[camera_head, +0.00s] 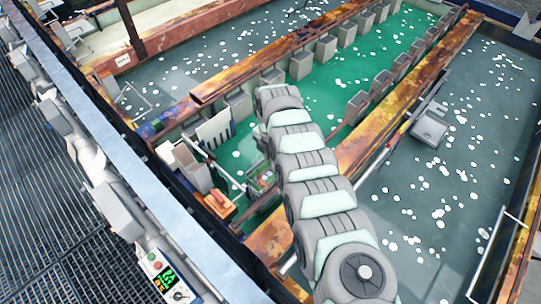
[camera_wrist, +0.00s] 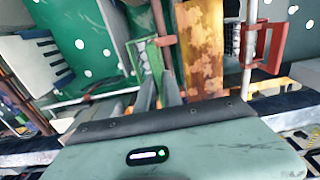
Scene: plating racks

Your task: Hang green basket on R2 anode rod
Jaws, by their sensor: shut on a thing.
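The green basket (camera_head: 262,181) is small in the head view, beside my arm at the near end of the green tank. In the wrist view, a green basket-like piece (camera_wrist: 147,57) shows at the tips of my gripper (camera_wrist: 159,88), whose two grey fingers are shut on it. A copper-coloured rod (camera_wrist: 160,22) with a short crosspiece runs right beside it. I cannot tell whether the basket touches the rod. In the head view my arm hides the gripper. A copper-coloured rod (camera_head: 345,133) runs along the green tank's right side; no R2 label is readable.
The green tank (camera_head: 325,100) has rows of grey blocks along both sides. A rusty orange beam (camera_head: 372,140) separates it from the grey-green right tank (camera_head: 440,185). A red handle (camera_wrist: 268,48) on a steel rod stands right of my gripper. An orange box (camera_head: 220,205) sits at the near edge.

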